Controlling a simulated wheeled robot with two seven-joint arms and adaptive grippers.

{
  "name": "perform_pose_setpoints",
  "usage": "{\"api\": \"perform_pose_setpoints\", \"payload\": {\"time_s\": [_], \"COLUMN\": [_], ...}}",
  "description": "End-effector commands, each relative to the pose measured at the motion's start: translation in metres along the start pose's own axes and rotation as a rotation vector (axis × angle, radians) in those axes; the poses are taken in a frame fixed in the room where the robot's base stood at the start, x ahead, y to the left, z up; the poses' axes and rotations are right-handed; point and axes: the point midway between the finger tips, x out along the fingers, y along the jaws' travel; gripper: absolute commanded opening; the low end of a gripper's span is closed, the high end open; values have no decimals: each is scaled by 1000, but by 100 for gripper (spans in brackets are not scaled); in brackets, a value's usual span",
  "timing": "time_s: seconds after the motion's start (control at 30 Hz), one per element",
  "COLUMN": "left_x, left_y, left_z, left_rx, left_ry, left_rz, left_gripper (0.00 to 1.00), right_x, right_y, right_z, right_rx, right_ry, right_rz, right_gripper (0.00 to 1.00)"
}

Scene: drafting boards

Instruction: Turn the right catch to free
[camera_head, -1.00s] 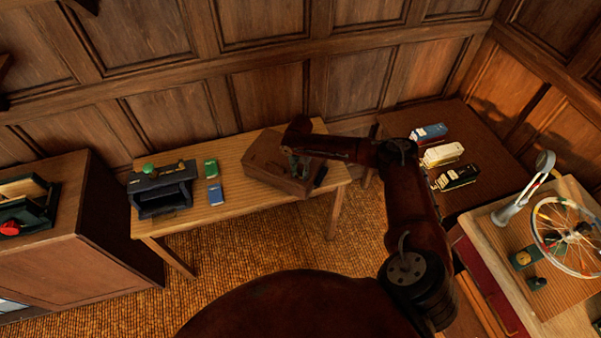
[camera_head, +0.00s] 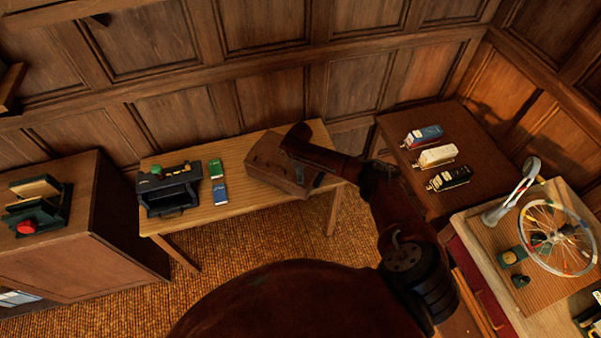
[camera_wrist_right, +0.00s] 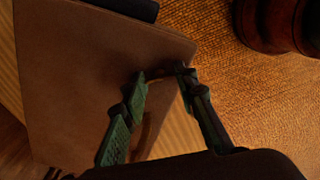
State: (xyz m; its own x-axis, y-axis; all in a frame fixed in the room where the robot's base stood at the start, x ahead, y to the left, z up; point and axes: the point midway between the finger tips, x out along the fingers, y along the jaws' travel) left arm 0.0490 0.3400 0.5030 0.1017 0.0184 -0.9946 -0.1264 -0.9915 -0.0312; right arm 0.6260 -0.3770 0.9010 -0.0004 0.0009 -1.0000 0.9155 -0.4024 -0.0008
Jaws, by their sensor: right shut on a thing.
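A brown case (camera_head: 262,158) lies on the light wooden table, and its flat brown face (camera_wrist_right: 75,75) fills the left of the right wrist view. My right gripper (camera_wrist_right: 161,73) is at the edge of the case, near one corner. Its green fingers close on a small brown part there, which looks like the right catch. The fingertips cover much of it, so its angle cannot be told. A curved brown strip, perhaps a handle, shows between the fingers. In the head view my right arm hides part of the case and the catch. My left gripper is out of view.
A dark table (camera_head: 403,157) with several bottle-like items stands right. A bench with a spoked wheel (camera_head: 557,237) is at far right.

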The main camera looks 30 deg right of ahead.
Motion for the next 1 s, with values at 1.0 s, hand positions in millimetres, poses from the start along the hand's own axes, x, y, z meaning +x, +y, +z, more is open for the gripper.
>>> {"api": "perform_pose_setpoints", "payload": {"time_s": [1.0], "left_x": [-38], "left_y": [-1], "left_z": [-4], "left_rx": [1], "left_ry": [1], "left_rz": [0], "left_gripper": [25], "right_x": [-1], "right_y": [1], "right_z": [-1], "right_rx": [605], "right_ry": [1], "right_rz": [2], "right_gripper": [3]}}
